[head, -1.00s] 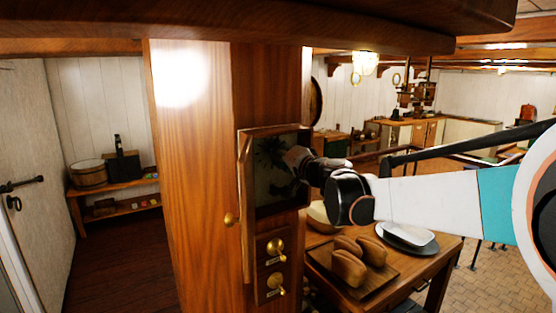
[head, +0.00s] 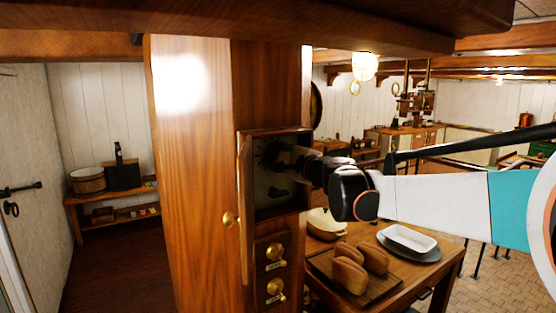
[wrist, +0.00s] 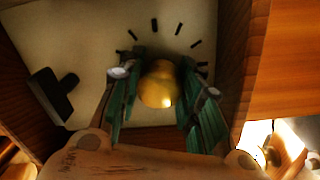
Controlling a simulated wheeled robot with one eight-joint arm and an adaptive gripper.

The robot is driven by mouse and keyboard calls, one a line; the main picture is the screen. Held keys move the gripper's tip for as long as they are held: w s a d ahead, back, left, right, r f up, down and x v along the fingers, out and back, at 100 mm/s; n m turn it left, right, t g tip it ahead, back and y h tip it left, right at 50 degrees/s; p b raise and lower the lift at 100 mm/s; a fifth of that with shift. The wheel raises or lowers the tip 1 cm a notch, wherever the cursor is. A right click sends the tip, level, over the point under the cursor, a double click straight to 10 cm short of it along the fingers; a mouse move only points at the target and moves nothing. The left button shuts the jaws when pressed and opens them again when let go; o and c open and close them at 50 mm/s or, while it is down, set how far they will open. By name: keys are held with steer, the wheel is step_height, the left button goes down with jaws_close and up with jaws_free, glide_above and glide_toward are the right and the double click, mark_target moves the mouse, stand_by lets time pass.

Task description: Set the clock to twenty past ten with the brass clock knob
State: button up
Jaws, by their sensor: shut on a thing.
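The clock (head: 262,205) is a dark-looking face in a wooden case on a wooden post in the head view. In the wrist view its pale face (wrist: 80,30) carries black tick marks. The brass clock knob (wrist: 158,88) is a rounded brass piece between the green fingers of my gripper (wrist: 165,84), which is shut on it. My gripper (head: 277,154) shows dark against the upper face in the head view. A black blocky piece (wrist: 53,96) stands at left in the wrist view. I cannot read the hands.
A small brass knob (head: 230,219) sits on the case's left edge. Two more brass knobs, the upper (head: 275,252) and lower (head: 275,288), are below the clock. A table with loaves (head: 349,274) and a white dish (head: 410,239) stands close at right under my arm.

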steer(key=m, duration=0.3)
steer(key=shift+f+m+b, duration=0.1)
steer(key=shift+m+b, duration=0.2)
steer(key=shift+b, duration=0.05)
steer(key=shift+m, duration=1.8)
steer(key=o, duration=1.1)
steer(key=v, duration=1.2)
steer(key=shift+d+f, duration=0.1)
steer(key=shift+d, duration=0.05)
